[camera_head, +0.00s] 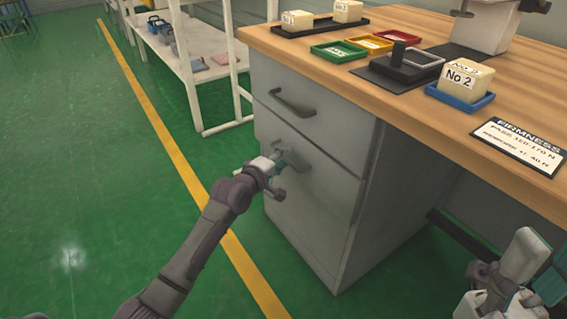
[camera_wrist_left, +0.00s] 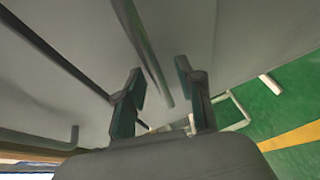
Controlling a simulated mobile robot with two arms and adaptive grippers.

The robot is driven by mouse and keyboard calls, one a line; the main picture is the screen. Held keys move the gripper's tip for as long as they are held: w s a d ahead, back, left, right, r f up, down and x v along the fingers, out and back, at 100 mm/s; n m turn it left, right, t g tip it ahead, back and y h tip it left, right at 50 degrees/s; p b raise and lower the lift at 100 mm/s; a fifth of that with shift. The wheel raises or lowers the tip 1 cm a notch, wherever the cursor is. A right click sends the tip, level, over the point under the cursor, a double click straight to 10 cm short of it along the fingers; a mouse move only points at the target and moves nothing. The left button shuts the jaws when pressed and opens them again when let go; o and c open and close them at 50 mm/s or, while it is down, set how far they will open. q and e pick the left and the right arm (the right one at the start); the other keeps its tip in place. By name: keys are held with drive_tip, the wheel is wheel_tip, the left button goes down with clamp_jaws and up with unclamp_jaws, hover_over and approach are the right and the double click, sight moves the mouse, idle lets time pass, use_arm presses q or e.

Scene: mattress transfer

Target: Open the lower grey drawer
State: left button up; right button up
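The grey cabinet (camera_head: 388,190) stands under the wooden table. Its upper drawer has a dark bar handle (camera_head: 292,104) and looks shut. The lower grey drawer (camera_head: 325,182) is below it and also looks shut. My left gripper (camera_head: 284,160) is at the lower drawer's handle, which it largely hides in the head view. In the left wrist view, the two dark fingers of this gripper (camera_wrist_left: 159,70) are apart, with a bar handle (camera_wrist_left: 146,50) passing between them. Contact cannot be told. My right gripper (camera_head: 508,284) is at the bottom right, partly cut off, away from the cabinet.
The wooden tabletop (camera_head: 420,120) overhangs the cabinet and carries trays, foam blocks and a firmness sign (camera_head: 520,142). A white shelf rack (camera_head: 205,75) stands behind to the left. The green floor (camera_head: 90,170) before the drawers is clear.

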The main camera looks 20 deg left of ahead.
use_arm(q)
drive_tip(key=shift+w+d, duration=0.15)
drive_tip(key=shift+w, duration=0.2)
clamp_jaws()
